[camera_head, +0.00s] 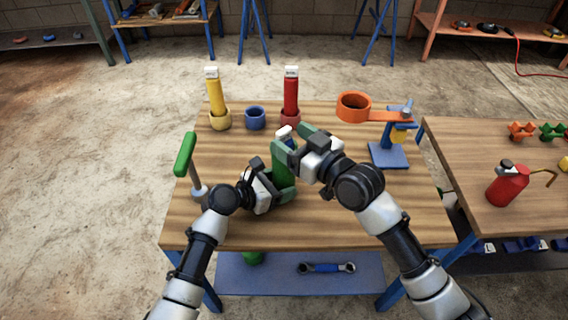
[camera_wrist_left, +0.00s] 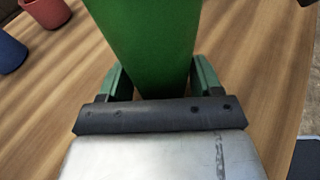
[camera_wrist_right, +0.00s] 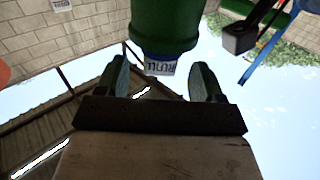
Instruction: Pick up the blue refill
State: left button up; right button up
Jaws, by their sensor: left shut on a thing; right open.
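A green tubular holder (camera_head: 284,172) stands roughly upright in my left gripper (camera_head: 274,182), which is shut on it; the left wrist view shows its green body (camera_wrist_left: 150,40) between the fingers. The white cap of the blue refill (camera_head: 284,132), with a little blue under it, sticks out of the holder's top. In the right wrist view the cap (camera_wrist_right: 160,68) reads REFILL. My right gripper (camera_head: 296,142) is open, its fingers either side of the cap's line; contact is not visible. Most of the refill is hidden inside the holder.
An empty blue cup (camera_head: 255,118) stands between a yellow refill (camera_head: 215,98) in a yellow cup and a red refill (camera_head: 291,97) in a red cup. An orange ring on a blue stand (camera_head: 388,155) is at right. A green-handled tool (camera_head: 185,155) stands at left.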

jog(key=shift+x, duration=1.4)
jog(key=shift+r, duration=0.1)
grip_shut()
